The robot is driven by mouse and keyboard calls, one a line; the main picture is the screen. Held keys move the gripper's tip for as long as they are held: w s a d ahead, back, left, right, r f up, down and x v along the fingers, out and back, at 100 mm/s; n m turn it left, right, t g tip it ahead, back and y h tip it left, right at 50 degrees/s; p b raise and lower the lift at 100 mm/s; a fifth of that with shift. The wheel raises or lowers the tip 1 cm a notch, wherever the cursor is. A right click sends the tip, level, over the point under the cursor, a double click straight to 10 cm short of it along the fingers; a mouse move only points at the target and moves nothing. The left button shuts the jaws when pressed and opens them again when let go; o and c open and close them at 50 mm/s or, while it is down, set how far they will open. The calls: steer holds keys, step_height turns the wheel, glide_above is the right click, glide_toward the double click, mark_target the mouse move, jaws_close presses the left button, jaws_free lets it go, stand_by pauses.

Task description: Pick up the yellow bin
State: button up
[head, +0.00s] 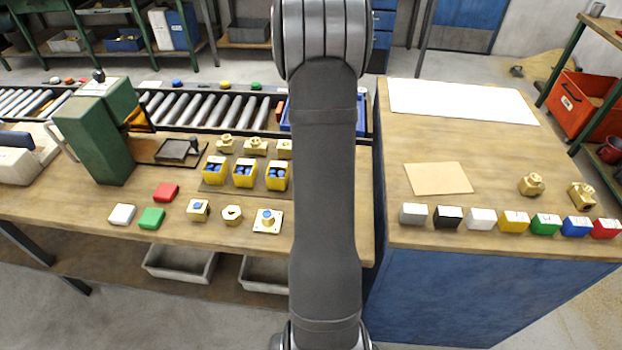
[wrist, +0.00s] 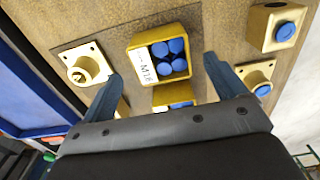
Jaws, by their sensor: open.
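In the wrist view a yellow bin (wrist: 188,33) with a white label holds several blue round pieces. My gripper (wrist: 161,66) is open, and its two fingers point toward this bin with nothing held between them. A second yellow bin (wrist: 158,97) with blue pieces shows partly behind the gripper body. In the head view three yellow bins (head: 214,177), (head: 243,180), (head: 276,183) with blue pieces stand in a row on the left bench. My gripper is hidden in the head view behind my arm. I cannot tell which of these bins the wrist view shows.
Brass fittings (head: 232,213) stand before and behind the bins. In the wrist view, a flanged brass fitting (wrist: 83,66) and a blue-capped block (wrist: 275,27) flank the labelled bin. A green machine (head: 95,135) stands left. Small coloured blocks, one yellow (head: 513,223), line the right cabinet.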

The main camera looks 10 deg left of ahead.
steer(key=shift+s+d+f, duration=0.1)
steer(key=shift+f, duration=2.65)
steer(key=c, duration=1.1)
